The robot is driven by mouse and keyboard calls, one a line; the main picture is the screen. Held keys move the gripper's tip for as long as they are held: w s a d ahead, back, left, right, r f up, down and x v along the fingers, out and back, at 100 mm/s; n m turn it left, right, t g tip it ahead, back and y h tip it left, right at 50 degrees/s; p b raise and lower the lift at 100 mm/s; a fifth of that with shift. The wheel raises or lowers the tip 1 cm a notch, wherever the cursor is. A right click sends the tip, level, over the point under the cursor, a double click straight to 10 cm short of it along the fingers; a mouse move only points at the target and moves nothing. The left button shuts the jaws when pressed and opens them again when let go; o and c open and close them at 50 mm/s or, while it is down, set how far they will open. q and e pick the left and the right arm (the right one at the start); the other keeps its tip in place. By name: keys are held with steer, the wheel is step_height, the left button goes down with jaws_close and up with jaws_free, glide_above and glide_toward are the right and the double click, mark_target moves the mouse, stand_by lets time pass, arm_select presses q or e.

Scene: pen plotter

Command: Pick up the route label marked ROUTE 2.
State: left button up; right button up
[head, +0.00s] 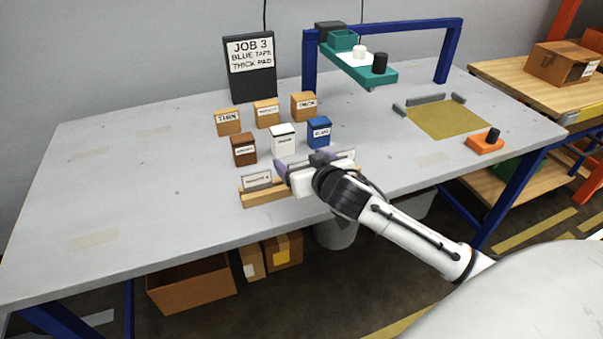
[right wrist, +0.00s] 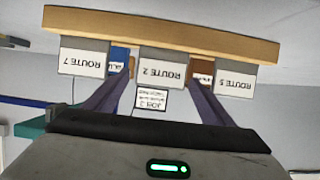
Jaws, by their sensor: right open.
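The ROUTE 2 label (right wrist: 161,73) is a grey and white card standing in the middle of a wooden rack. It appears upside down in the right wrist view, and my right gripper hides it in the head view. My right gripper (head: 299,165) is open at the rack, and its purple fingers also show in the right wrist view (right wrist: 160,80). One finger is on each side of the ROUTE 2 label, with gaps visible; I cannot tell how far they reach past it. My left gripper is not in view.
The wooden rack (right wrist: 160,29) also holds the ROUTE 7 label (right wrist: 83,62) and ROUTE 5 label (right wrist: 235,80), close outside the fingers. Behind it stand brown (head: 244,150), white (head: 283,141) and blue (head: 319,132) boxes. The table's left side is clear.

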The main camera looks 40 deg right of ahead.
steer(key=c, duration=1.1)
